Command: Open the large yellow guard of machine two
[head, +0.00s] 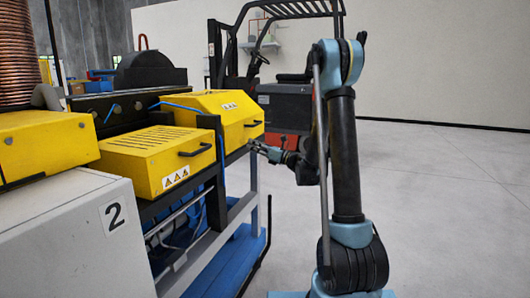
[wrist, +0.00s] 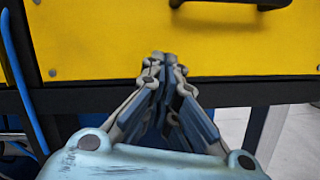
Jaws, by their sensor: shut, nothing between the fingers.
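My gripper (head: 257,147) is shut and empty, just below and in front of the large guard's handle. In the wrist view a yellow front panel (wrist: 120,40) fills the upper part, with a black handle (wrist: 228,6) at the top, cut by the frame edge. The shut fingertips (wrist: 165,58) point at the panel's lower part, left of that handle.
A white cabinet (head: 75,240) marked 2 stands at the front left, with another yellow cover (head: 45,142) above it. A dark frame rail (wrist: 240,94) runs under the panel. A forklift (head: 285,95) stands behind. The floor at right (head: 440,190) is clear.

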